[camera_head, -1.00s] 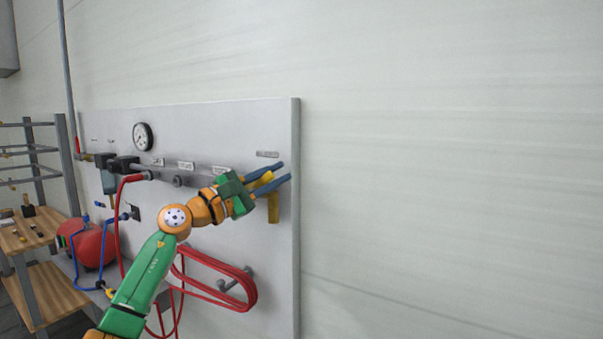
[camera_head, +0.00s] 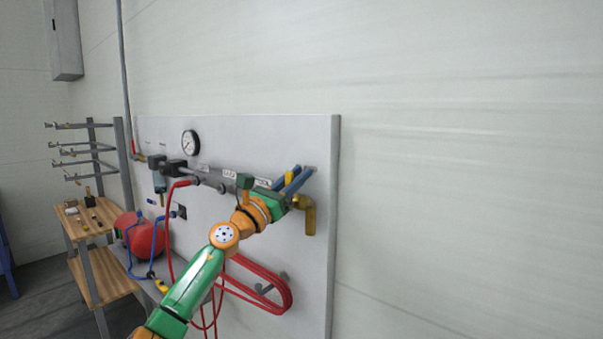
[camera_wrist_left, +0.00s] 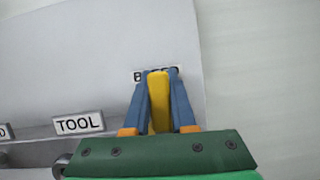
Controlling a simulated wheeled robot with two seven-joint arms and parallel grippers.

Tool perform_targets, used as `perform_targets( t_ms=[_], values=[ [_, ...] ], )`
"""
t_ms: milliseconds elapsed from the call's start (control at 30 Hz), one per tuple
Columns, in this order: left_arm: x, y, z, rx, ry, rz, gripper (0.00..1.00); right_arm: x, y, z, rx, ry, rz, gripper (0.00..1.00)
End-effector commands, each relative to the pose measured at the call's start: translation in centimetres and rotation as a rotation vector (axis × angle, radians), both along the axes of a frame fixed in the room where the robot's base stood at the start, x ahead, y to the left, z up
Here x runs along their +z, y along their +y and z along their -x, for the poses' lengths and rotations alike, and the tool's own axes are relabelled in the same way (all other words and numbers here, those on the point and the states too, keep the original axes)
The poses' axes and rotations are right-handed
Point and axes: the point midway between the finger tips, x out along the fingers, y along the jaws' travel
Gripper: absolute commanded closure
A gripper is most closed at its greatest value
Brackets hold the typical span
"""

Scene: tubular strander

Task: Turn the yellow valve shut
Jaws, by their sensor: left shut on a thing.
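The yellow valve lever (camera_head: 289,178) is at the right end of the grey pipe on the wall panel, above a brass elbow outlet (camera_head: 309,215). My left gripper (camera_head: 298,176) is at the lever with its two blue fingers on either side of it. In the left wrist view the yellow lever (camera_wrist_left: 159,100) stands between the blue fingers (camera_wrist_left: 160,95), and the fingers are shut on it. The gripper's palm hides the lever's lower end and pivot. My right gripper is not in view.
The grey panel (camera_head: 325,260) carries a gauge (camera_head: 190,143), labelled outlets and a coiled red hose (camera_head: 265,290). A red tank (camera_head: 145,238) and a wooden shelf cart (camera_head: 95,225) stand at the left. The wall right of the panel is bare.

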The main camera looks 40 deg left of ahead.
Motion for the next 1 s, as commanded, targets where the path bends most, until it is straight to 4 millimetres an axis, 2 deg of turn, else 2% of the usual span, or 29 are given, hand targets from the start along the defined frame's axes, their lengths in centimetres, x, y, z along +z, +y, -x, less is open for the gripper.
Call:
perform_targets(
  t_ms=[200, 767, 800, 867, 900, 1000],
  values=[
    [0.16, 0.46, -0.01, 0.002, 0.001, 0.064, 1.0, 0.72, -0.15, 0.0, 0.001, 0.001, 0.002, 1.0],
    [0.12, 0.62, 0.01, 0.001, 0.0, 0.091, 1.0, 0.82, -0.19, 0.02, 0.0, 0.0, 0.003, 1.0],
    [0.13, 0.62, 0.01, 0.001, 0.0, 0.091, 0.69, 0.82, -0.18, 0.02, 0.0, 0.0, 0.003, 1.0],
    [0.12, 0.62, 0.01, 0.001, 0.0, 0.091, 0.52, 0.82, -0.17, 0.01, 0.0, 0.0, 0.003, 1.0],
    [0.11, 0.61, 0.01, 0.001, 0.001, 0.09, 0.46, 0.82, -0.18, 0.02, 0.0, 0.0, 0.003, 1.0],
    [0.09, 0.61, 0.0, 0.001, 0.001, 0.089, 0.46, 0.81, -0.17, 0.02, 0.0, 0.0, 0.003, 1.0]
  ],
)
